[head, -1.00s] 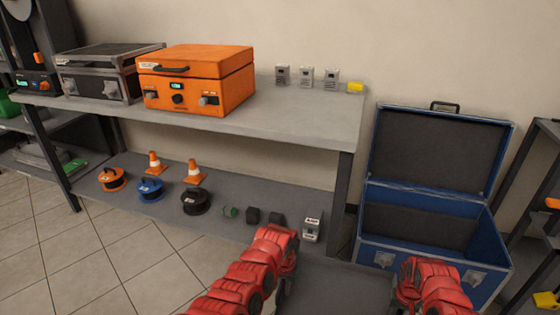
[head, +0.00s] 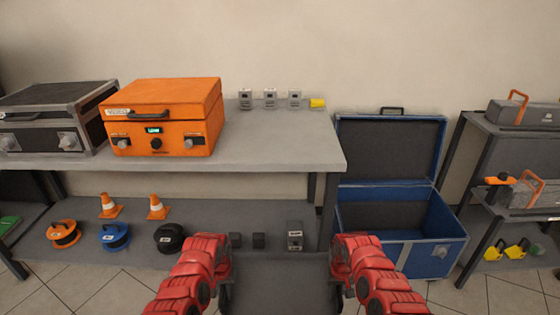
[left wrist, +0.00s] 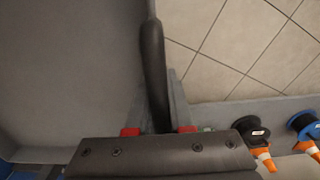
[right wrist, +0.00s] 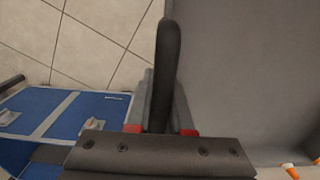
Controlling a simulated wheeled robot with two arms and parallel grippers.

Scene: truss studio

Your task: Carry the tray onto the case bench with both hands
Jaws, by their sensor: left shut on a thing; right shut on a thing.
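The grey tray (head: 280,285) is held between my two arms at the bottom middle of the head view, in front of the bench. My left gripper (left wrist: 158,131) is shut on the tray's dark handle (left wrist: 153,70) at its left end. My right gripper (right wrist: 161,131) is shut on the other dark handle (right wrist: 167,70) at its right end. The tray's inside looks bare where it shows. The case bench (head: 265,150) has a grey top with an orange case (head: 160,118) and a black-grey case (head: 55,118) on its left part.
The front right of the top is clear. Reels, cones and small blocks sit on the lower shelf (head: 140,235). An open blue case (head: 400,225) stands right of the bench.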

